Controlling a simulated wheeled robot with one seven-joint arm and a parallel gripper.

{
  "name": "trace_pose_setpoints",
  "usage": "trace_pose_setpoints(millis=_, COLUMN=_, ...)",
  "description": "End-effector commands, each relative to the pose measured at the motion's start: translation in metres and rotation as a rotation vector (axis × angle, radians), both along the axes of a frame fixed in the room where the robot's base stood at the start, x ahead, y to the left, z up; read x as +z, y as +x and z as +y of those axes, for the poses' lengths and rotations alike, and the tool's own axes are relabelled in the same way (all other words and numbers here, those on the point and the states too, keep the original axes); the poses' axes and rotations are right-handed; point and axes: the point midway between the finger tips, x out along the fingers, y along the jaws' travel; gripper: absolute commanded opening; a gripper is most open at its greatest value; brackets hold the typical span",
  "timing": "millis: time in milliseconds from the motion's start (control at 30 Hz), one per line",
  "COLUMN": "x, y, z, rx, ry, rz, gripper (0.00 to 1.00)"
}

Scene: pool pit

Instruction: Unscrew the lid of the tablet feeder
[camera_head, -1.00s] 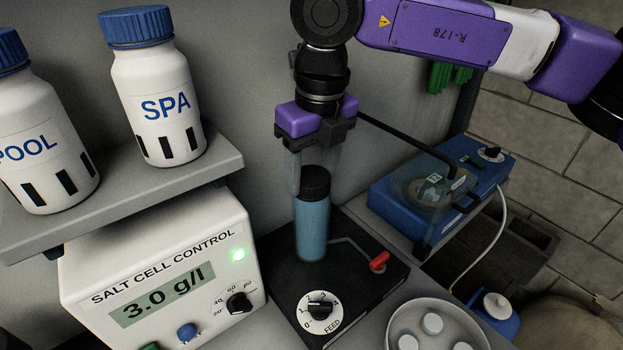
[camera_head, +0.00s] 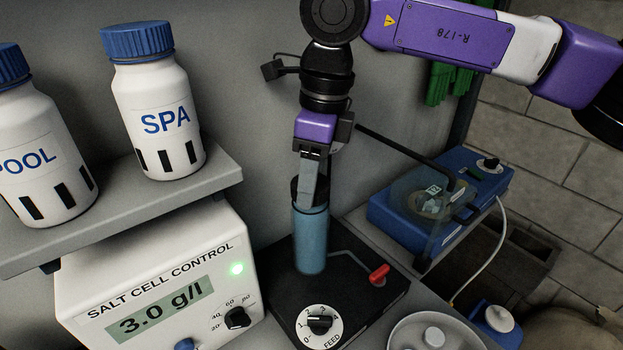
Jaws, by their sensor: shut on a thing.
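The tablet feeder is a blue translucent cylinder (camera_head: 311,240) standing upright on a black base. Its black lid (camera_head: 295,189) is at the top of the cylinder, partly hidden by a gripper finger. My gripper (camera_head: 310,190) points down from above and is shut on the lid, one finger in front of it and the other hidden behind. I cannot tell whether the lid has lifted off its seat. The black base (camera_head: 278,282) carries a FEED dial (camera_head: 320,321) and a red-handled valve (camera_head: 379,275) on a thin pipe.
A shelf (camera_head: 150,204) at left holds a SPA bottle (camera_head: 160,110) and a POOL bottle (camera_head: 40,160). The salt cell control box (camera_head: 160,280) is below it. A blue device (camera_head: 400,200) with a clear cover stands at right. A round tray (camera_head: 400,335) of tablets is at front right.

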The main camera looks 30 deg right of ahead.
Motion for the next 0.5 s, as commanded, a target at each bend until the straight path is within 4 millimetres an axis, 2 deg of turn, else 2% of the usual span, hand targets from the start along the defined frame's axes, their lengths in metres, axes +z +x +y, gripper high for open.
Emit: trace_pose_setpoints(millis=500, x=0.020, y=0.000, z=0.000, rx=-0.001, ry=0.000, rz=0.000, gripper=0.17)
